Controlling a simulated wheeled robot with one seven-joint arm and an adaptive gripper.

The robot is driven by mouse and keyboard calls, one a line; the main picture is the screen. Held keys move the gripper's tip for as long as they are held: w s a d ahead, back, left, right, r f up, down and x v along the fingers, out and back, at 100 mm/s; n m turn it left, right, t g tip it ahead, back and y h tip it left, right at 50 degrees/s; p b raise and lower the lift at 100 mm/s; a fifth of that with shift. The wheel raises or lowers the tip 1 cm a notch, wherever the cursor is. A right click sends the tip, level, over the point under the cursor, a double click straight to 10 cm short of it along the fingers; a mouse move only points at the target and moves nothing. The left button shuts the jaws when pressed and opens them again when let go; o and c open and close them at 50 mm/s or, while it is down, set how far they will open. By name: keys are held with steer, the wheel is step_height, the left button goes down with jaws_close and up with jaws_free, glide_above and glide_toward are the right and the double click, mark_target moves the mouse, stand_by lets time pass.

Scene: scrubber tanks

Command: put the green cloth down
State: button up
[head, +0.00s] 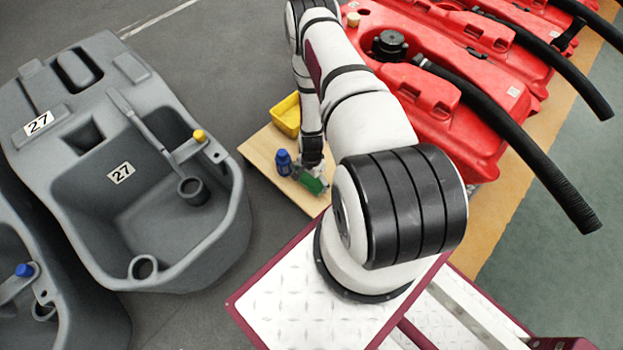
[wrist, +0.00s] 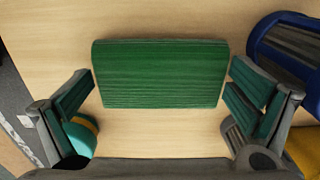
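The green cloth (wrist: 160,73) is a flat, ribbed rectangular block in the middle of the wrist view. It appears to lie on the light wooden board (wrist: 160,128). In the head view the cloth (head: 311,183) shows partly under my gripper (head: 313,172), near the board's (head: 263,148) front edge. In the wrist view my gripper (wrist: 163,78) has its fingers spread wide at the cloth's left and right ends. The fingertips look very close to the ends, with a thin gap at the right; contact is hard to judge. My gripper looks open.
A blue bottle-like item (head: 284,162) stands left of the cloth, with a yellow bin (head: 287,115) farther back. A teal-and-yellow rounded item (wrist: 80,135) is by one finger. Grey tanks (head: 190,245) are at left, red tanks (head: 450,120) with black hoses at right.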

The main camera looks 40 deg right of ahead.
step_height(320, 180, up, 12)
steer(key=p, duration=0.4)
step_height(320, 180, up, 20)
steer(key=n, duration=0.4)
glide_above(311, 180)
steer(key=w+a, duration=0.2)
steer(key=w, duration=0.6)
steer(key=s+a+r+n, duration=0.15)
steer(key=a+r, duration=0.25)
steer(key=r, duration=0.6)
steer(key=a+r+n, duration=0.3)
steer(key=r, duration=0.6)
steer(key=s+a+r+n, duration=0.2)
steer(key=s+a+r, duration=0.25)
steer(key=r, duration=0.25)
steer(key=s+a+r+n, duration=0.2)
steer(key=s+a+r, duration=0.1)
steer(key=s+r, duration=0.35)
steer(key=s+a+r+n, duration=0.1)
steer(key=s+r+n, duration=0.1)
steer(key=s, duration=0.7)
steer(key=s+a+r+n, duration=0.2)
steer(key=s+r+n, duration=0.1)
steer(key=s, duration=0.6)
steer(key=shift+a+r, duration=0.15)
steer(key=shift+r, duration=0.65)
